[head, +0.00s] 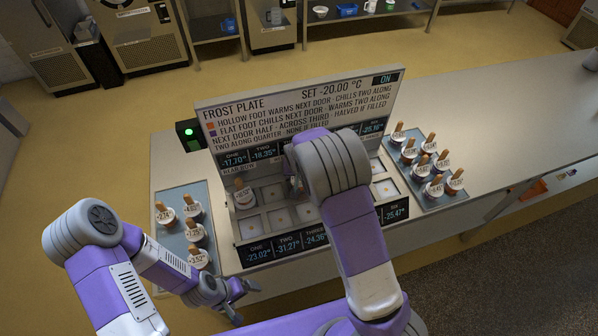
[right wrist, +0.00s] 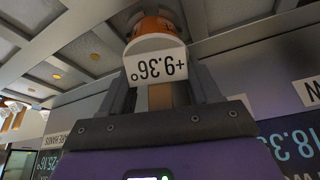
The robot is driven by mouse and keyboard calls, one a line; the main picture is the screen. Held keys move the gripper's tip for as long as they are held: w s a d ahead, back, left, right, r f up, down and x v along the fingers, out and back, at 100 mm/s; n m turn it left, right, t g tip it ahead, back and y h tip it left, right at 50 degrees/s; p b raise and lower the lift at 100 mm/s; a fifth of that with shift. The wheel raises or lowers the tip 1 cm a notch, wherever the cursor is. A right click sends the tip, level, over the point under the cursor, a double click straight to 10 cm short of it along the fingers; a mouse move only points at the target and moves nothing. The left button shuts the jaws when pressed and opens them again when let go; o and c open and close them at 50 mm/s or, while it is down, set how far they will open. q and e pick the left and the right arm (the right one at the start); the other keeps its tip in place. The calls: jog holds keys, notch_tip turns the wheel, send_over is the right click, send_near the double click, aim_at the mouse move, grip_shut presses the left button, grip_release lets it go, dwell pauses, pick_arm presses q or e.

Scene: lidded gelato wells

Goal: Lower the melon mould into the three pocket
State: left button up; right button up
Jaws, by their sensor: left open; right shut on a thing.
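My right gripper (right wrist: 160,85) is shut on a mould (right wrist: 155,45) with an orange body and a white label reading +9.36°, which I take as the melon mould. In the head view my right arm hides this gripper and mould over the frost plate (head: 240,222). The plate has two rows of pale square pockets. A front pocket (head: 306,212) above the THREE readout, -24.36°, shows empty beside my arm; the back pocket of that column is mostly hidden. I cannot tell how far the mould is from the pocket. My left gripper (head: 236,300) is open and empty in front of the counter.
One mould (head: 243,194) sits in a back-left pocket. A left tray (head: 168,240) and a right tray (head: 408,185) hold several moulds with wooden handles. The sign board (head: 300,105) stands behind the plate. Bare counter (head: 500,115) lies to the right.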

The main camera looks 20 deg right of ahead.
jog(key=shift+f, duration=0.2)
jog(key=o, duration=1.2)
jog(key=shift+o, duration=0.2)
jog(key=shift+r, duration=0.1)
jog(key=shift+r+p, duration=2.5)
jog(key=shift+r, duration=1.2)
jog(key=shift+s+r, duration=0.15)
jog(key=shift+r, duration=0.3)
notch_tip(320, 180, up, 6)
send_over(300, 182)
jog(key=shift+b, duration=0.3)
